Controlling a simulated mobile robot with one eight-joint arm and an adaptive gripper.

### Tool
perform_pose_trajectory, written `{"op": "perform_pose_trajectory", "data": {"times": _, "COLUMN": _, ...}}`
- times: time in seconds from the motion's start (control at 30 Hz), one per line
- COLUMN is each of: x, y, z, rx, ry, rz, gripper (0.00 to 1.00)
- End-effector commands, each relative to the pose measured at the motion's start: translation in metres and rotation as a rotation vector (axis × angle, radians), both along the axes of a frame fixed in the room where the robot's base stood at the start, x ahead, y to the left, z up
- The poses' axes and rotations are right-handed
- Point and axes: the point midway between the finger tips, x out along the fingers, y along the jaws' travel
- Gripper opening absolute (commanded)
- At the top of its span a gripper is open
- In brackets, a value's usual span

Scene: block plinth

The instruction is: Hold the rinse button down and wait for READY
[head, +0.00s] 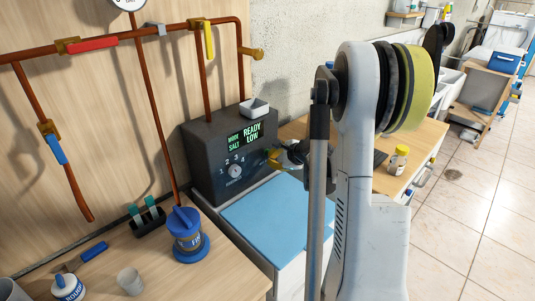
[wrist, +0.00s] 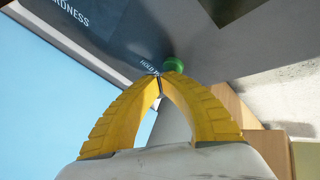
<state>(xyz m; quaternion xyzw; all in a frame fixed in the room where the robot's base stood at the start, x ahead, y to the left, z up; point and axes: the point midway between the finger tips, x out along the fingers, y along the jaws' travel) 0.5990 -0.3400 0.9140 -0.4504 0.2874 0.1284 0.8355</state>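A dark grey control box (head: 215,172) stands at the wall with a lit green display (head: 245,136) reading "MODE SALT" and "READY LOW", above a numbered dial (head: 235,171). The green button (wrist: 173,64) shows in the wrist view on the box face, beside a "HOLD" label. My gripper (wrist: 160,77) has its yellow fingers shut with the tips together, right at the button. I cannot tell whether the tips touch it or whether it is pressed. In the head view my gripper (head: 272,158) is at the box's right side, and the button is hidden.
A blue mat (head: 270,222) lies on the surface before the box. A white dish (head: 254,108) sits on the box. Copper pipes (head: 147,100) with coloured valve handles run along the wall.

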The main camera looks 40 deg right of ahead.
Motion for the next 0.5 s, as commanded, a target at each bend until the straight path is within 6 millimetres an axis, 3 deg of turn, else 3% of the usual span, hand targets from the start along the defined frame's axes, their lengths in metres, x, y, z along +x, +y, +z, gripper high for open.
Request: {"op": "perform_pose_trajectory", "data": {"times": 0.5, "x": 0.0054, "y": 0.0006, "z": 0.0, "rx": -0.001, "ry": 0.0, "rz": 0.001, "gripper": 0.0}}
